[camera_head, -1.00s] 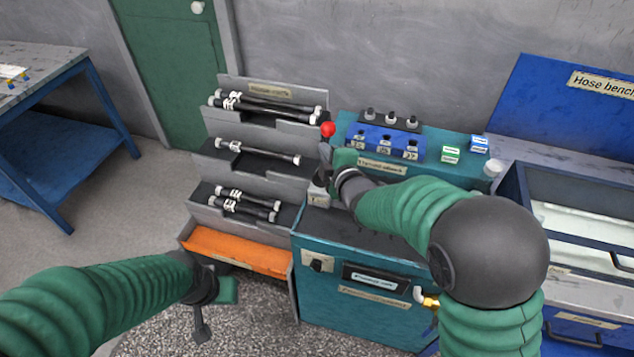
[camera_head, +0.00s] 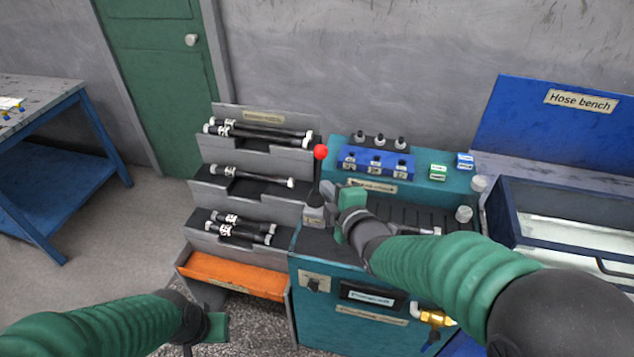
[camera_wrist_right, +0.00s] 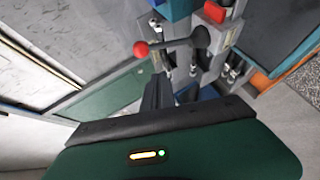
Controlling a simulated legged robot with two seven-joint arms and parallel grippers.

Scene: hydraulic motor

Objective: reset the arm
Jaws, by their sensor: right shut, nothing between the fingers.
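My right gripper (camera_head: 328,190) is shut and empty. It is beside the black lever with a red knob (camera_head: 320,152) at the left end of the teal machine (camera_head: 350,262); I cannot tell whether they touch. In the right wrist view the red knob (camera_wrist_right: 141,49) and its dark lever are just beyond the fingers (camera_wrist_right: 168,92). My left gripper (camera_head: 205,330) is low at the left, near the bottom edge of the head view; its fingers are mostly cut off.
A grey stepped rack (camera_head: 208,196) with several black hoses stands left of the machine, above an orange tray (camera_head: 235,275). A blue block (camera_head: 376,163) sits on the machine's back. The blue hose bench (camera_head: 515,222) is at the right. A blue table (camera_head: 60,145) stands far left.

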